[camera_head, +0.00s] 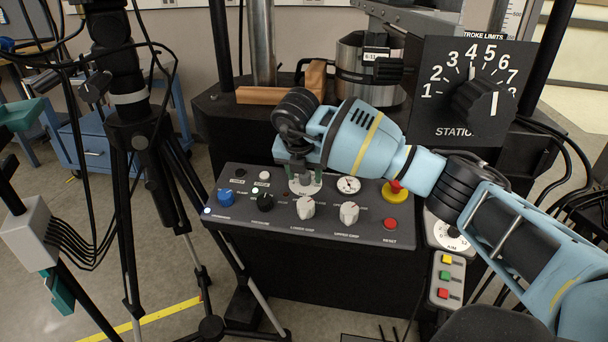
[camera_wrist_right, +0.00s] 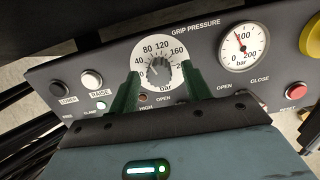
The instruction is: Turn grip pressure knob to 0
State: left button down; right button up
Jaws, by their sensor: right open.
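The grip pressure knob (camera_wrist_right: 161,75) is a dark grey knob on a round white dial (camera_wrist_right: 152,48) marked 40, 80, 120, 160 bar. Its exact setting is hard to read. My right gripper (camera_head: 303,177) is over this dial in the head view. In the right wrist view its green fingers are open, one on each side of the knob; I cannot tell whether they touch it. In the head view the gripper hides most of the dial. My left gripper is not in view.
A white bar gauge (camera_head: 348,185) sits right of the dial, with a yellow-collared red button (camera_head: 396,190) beyond. Blue (camera_head: 225,197), black (camera_head: 264,202) and white (camera_head: 305,207) knobs line the panel front. A tripod (camera_head: 137,135) stands left.

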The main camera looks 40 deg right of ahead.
jog(key=shift+w+d+f, duration=0.1)
jog(key=shift+f, duration=0.1)
jog(key=c, duration=1)
